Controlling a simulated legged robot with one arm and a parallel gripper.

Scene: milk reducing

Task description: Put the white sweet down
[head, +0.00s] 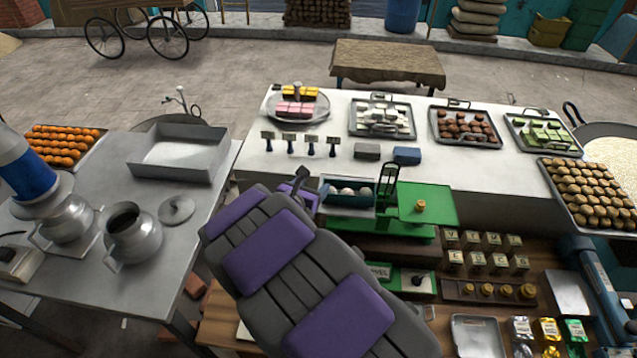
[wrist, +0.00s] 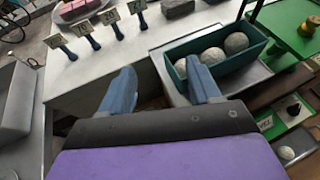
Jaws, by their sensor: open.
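Three round white sweets (wrist: 213,57) sit in a row in a small teal tray (wrist: 240,60) at the upper right of the wrist view. In the head view the teal tray (head: 345,200) is near the middle, with its white sweets (head: 347,191) partly seen. My gripper (wrist: 162,84) has its two blue fingers spread apart with nothing between them. Its right fingertip is close to the tray's near left end; I cannot tell if they touch. In the head view my gripper (head: 303,186) is just left of the tray.
A green balance stand (head: 425,200) with a small brass weight is right of the tray. A steel table (head: 85,215) with pots is left.

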